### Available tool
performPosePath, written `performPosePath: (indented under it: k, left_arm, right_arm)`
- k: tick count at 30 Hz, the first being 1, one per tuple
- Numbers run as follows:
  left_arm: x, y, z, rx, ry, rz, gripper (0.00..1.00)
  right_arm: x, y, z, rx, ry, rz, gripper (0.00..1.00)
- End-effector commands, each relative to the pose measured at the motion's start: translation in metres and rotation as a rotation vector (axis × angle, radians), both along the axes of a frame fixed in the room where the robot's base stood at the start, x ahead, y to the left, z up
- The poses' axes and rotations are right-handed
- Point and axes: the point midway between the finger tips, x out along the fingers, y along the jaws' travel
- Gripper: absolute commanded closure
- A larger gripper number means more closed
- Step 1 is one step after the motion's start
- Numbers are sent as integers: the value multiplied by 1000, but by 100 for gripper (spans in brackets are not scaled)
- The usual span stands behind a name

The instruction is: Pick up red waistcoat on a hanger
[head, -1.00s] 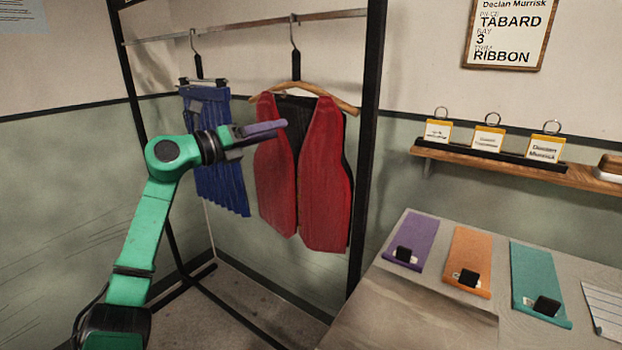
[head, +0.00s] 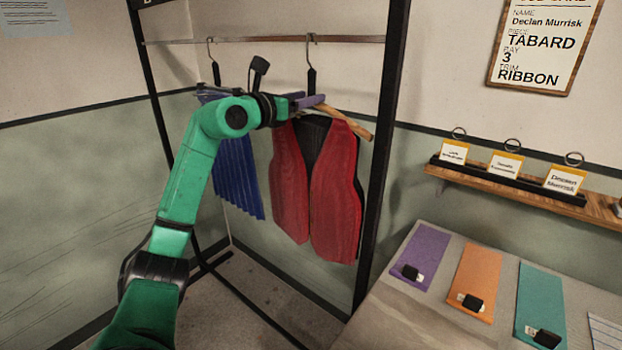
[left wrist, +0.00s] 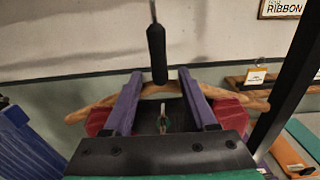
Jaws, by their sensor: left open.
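The red waistcoat (head: 336,200) hangs on a wooden hanger (head: 348,122) from the rail of a black rack. The hanger has a metal hook with a black grip (head: 311,80). My left gripper (head: 315,101) is at the hanger's height, close to its middle. In the left wrist view the open purple fingers (left wrist: 156,88) stand on either side of the black grip (left wrist: 156,55), with the wooden hanger (left wrist: 90,105) running across below them. I cannot tell whether the fingers touch it. My right gripper is not in view.
A blue pleated garment (head: 236,170) hangs left of the waistcoat. The rack's black post (head: 383,150) stands just to the right. A table (head: 400,308) holds purple, orange and teal cloths. A shelf (head: 510,192) with name tags is on the wall.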

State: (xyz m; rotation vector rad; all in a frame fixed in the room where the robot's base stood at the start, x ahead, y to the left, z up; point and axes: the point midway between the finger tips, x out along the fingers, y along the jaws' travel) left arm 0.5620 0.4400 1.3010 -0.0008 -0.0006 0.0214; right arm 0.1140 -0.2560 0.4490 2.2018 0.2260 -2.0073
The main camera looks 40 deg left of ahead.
Motion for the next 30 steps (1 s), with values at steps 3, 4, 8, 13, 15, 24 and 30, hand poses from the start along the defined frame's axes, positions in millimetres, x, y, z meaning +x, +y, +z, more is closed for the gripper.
performPosePath:
  k: [3,4,8,13,15,24,30]
  left_arm:
    - [2,0,-1,2,-1,0,43]
    - [2,0,-1,2,0,0,43]
    - [2,0,-2,1,0,0,69]
    - [1,0,-2,1,0,0,100]
    - [1,0,-2,1,0,0,100]
    - [1,0,-2,1,1,0,100]
    - [1,0,-2,1,1,0,100]
  right_arm:
    - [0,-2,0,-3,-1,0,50]
    - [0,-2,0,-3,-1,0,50]
    - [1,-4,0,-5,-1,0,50]
    - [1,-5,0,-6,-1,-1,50]
    - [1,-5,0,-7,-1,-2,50]
    - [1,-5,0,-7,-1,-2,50]
    - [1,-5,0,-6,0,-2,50]
